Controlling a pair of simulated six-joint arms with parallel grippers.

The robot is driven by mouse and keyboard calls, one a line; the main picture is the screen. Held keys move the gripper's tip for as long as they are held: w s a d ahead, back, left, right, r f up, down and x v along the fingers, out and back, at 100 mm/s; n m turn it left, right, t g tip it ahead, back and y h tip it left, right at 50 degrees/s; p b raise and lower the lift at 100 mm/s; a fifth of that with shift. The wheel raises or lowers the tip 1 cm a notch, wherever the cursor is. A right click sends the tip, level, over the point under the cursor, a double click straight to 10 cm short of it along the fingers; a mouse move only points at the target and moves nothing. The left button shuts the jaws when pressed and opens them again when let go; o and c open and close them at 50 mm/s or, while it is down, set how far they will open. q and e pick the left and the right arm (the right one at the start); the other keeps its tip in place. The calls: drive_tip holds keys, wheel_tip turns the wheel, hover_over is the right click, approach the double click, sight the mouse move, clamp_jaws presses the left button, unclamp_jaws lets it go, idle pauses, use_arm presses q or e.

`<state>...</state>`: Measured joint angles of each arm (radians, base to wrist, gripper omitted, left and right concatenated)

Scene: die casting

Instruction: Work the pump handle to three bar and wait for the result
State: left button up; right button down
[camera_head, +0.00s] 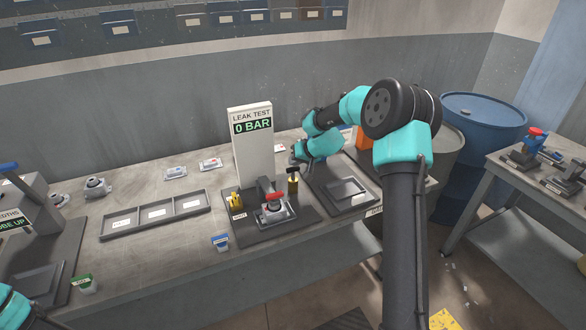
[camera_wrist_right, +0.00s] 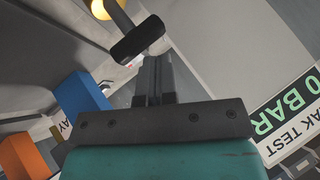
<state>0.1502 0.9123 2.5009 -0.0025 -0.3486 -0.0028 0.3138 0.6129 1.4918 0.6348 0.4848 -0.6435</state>
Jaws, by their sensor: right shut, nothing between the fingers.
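The leak test panel (camera_head: 252,145) stands upright at the back of the bench and reads 0 BAR; part of it shows upside down in the wrist view (camera_wrist_right: 290,110). The pump has a black cross handle on a yellow post (camera_head: 293,185). In the right wrist view the black handle (camera_wrist_right: 137,38) lies just past my fingertips. My right gripper (camera_head: 296,166) is shut and empty beside the handle; its closed fingers (camera_wrist_right: 155,72) show in the wrist view. I cannot tell whether they touch it. My left gripper is out of view; only a teal piece of that arm shows.
A grey casting (camera_head: 276,214) with a red part sits on the dark test plate (camera_head: 254,235), beside a yellow part (camera_head: 236,203). A three-compartment tray (camera_head: 128,222) lies to the left. A dark framed plate (camera_head: 345,190) lies right of the pump. Blue drum (camera_head: 483,130) stands behind right.

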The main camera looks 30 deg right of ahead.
drive_tip(key=shift+f, duration=1.45)
idle(1.6)
drive_tip(key=shift+r, duration=1.95)
drive_tip(key=shift+r, duration=2.5)
idle(0.5)
